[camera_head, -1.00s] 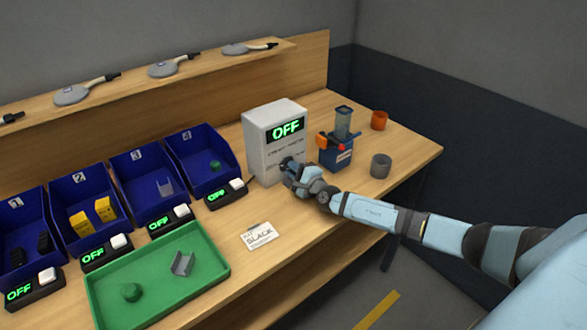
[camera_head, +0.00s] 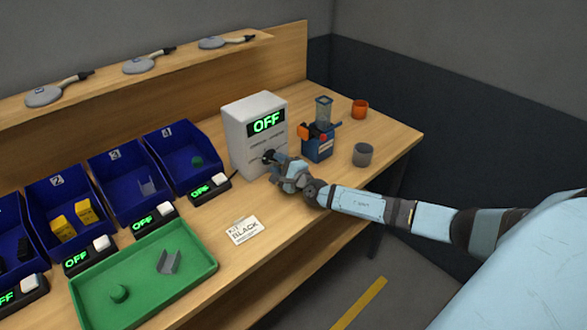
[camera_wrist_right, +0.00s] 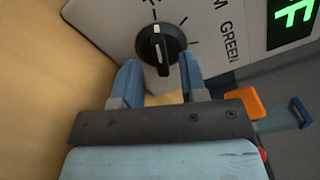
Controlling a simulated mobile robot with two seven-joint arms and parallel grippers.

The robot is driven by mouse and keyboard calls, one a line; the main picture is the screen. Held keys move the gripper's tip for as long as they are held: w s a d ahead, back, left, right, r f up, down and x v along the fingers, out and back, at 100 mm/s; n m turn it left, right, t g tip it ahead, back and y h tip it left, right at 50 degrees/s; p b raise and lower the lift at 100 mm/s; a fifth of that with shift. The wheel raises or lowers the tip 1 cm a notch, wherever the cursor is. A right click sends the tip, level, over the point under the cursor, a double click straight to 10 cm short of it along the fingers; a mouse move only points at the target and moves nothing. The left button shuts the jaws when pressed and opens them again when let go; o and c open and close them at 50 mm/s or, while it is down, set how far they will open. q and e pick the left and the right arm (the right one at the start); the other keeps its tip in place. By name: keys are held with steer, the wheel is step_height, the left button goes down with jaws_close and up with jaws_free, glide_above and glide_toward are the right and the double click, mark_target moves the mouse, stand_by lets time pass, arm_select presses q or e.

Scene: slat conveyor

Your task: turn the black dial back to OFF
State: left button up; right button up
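The black dial (camera_wrist_right: 160,46) with a white pointer line sits on the front of the white box (camera_head: 238,140); in the head view the dial (camera_head: 268,157) is partly hidden by my gripper. The box's display (camera_head: 267,123) reads OFF in green. My right gripper (camera_wrist_right: 160,80) is open, with one blue finger on each side below the dial and a gap to it. In the head view my right gripper (camera_head: 279,166) is close to the front of the box. The printed marks around the dial are only partly in view. My left gripper is not in view.
A blue device (camera_head: 318,146) with an orange part stands right of the box. A grey cup (camera_head: 362,155) and an orange cup (camera_head: 359,109) are near it.

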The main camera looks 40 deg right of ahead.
steer(key=s, duration=0.8)
steer(key=s+d, duration=0.1)
steer(key=s, duration=0.3)
steer(key=shift+s, duration=0.25)
